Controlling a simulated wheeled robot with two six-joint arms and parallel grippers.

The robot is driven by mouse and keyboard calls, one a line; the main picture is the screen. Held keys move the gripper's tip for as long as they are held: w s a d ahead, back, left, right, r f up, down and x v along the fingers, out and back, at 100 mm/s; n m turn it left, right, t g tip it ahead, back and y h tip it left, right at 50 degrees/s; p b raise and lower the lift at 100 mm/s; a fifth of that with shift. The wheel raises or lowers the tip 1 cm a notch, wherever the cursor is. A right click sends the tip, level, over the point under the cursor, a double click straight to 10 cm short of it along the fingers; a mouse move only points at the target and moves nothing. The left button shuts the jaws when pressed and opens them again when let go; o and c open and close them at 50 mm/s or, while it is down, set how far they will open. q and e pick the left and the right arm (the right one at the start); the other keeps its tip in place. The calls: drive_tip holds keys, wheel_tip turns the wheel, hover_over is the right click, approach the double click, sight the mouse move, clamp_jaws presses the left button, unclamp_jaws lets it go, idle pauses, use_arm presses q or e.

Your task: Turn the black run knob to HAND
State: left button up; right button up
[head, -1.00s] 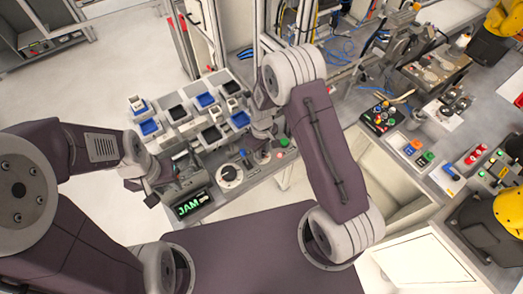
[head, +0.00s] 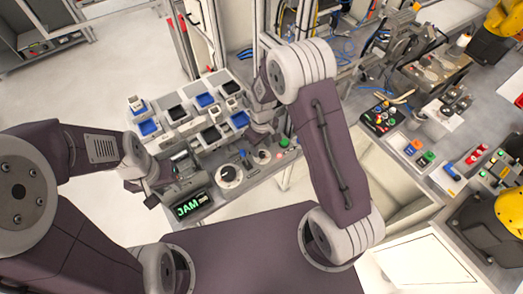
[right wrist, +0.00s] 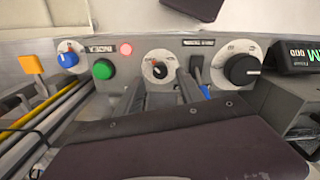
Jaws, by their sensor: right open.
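A small black knob on a white dial (right wrist: 160,70) sits on the grey control panel in the right wrist view. A larger black knob (right wrist: 243,70) sits to its right on another white dial, which also shows in the head view (head: 229,175). The dial lettering is too small to read. My right gripper (right wrist: 158,88) is open, its fingers on either side of the small knob as seen; I cannot tell whether they touch it. In the head view my right wrist (head: 262,132) is over the panel and hides part of it. My left gripper (head: 150,186) is left of the panel, its fingers unclear.
The panel also has a green button (right wrist: 103,69), a lit red lamp (right wrist: 126,48), a blue knob (right wrist: 68,58) and a blue-tipped lever (right wrist: 205,91). A display reading JAM (head: 192,206) stands at the panel's left end. Trays with blue and black inserts (head: 205,100) are behind.

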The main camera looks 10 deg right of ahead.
sight(262, 153)
wheel_tip(262, 153, up, 6)
drive_tip(key=shift+b, duration=0.35)
drive_tip(key=shift+s+r, duration=0.1)
